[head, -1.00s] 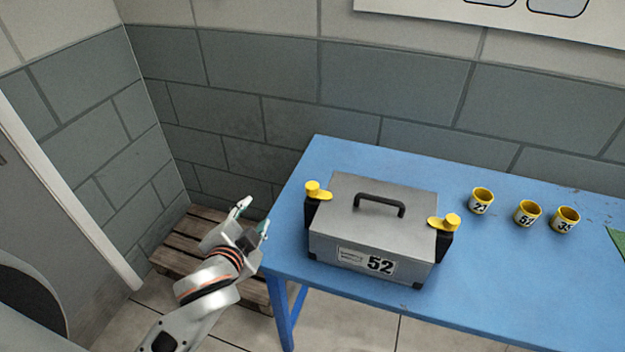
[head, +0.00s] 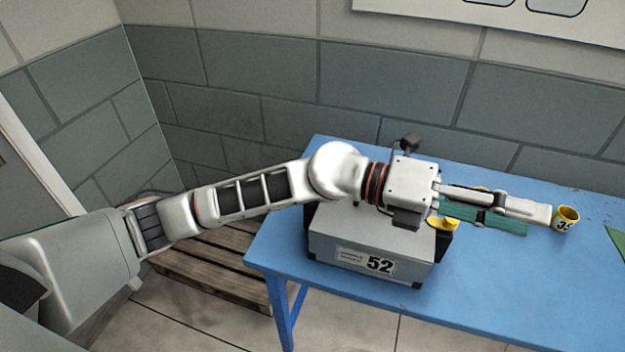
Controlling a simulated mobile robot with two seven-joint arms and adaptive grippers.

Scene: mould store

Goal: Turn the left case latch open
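The grey case (head: 330,250) with the label 52 stands on the blue table. My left arm stretches across above it and hides its handle and its left latch. The yellow right latch (head: 443,223) shows partly below my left wrist. My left gripper (head: 537,221) points right, past the case's right side, over the table where the cups stand. Its pale finger and a green padded part overlap in this view, so I cannot tell how far apart the fingers are. I see nothing clearly held. My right gripper is out of view.
A yellow cup (head: 567,217) marked 35 stands just beyond my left fingertips. The other cups are almost wholly hidden behind the gripper. A green item (head: 616,238) lies at the right edge. A wooden pallet (head: 215,262) is on the floor left of the table (head: 500,300).

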